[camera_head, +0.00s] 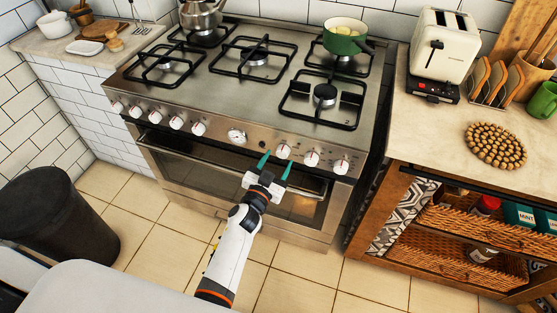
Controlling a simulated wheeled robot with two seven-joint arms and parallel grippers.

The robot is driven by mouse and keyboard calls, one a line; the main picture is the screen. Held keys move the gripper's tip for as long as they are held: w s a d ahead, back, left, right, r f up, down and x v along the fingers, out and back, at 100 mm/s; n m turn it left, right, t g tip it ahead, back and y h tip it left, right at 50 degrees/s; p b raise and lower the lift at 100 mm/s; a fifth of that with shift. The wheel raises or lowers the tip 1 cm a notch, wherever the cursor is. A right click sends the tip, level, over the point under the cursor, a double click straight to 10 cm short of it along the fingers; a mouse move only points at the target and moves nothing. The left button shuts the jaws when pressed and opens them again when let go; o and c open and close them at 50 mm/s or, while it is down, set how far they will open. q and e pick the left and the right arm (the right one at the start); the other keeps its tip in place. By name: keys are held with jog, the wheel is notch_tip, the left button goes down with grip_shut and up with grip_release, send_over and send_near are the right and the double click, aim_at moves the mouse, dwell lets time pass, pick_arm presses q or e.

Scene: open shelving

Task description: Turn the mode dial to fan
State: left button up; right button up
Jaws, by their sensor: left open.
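A steel stove (195,107) has a row of white knobs along its front panel. One white knob (283,151) sits just beyond the fingertips of my left gripper (276,165). The teal fingers are spread apart, open and empty, roughly to either side of that knob and a little below it. Contact with the knob cannot be made out. A larger round dial (237,136) is left of the gripper. The markings are too small to read, so I cannot tell which knob is the mode dial. My right gripper is not in view.
The oven door handle (190,160) runs below the knobs, close under my gripper. A green pot (344,38) and a kettle (203,18) stand on the hob. A counter with a toaster (443,46) is at right, a dark bin (57,220) at left. Floor between is clear.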

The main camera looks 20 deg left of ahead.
pick_arm(q)
jog(key=shift+w+d, duration=0.1)
jog(key=shift+w, duration=0.55)
jog(key=c, duration=1)
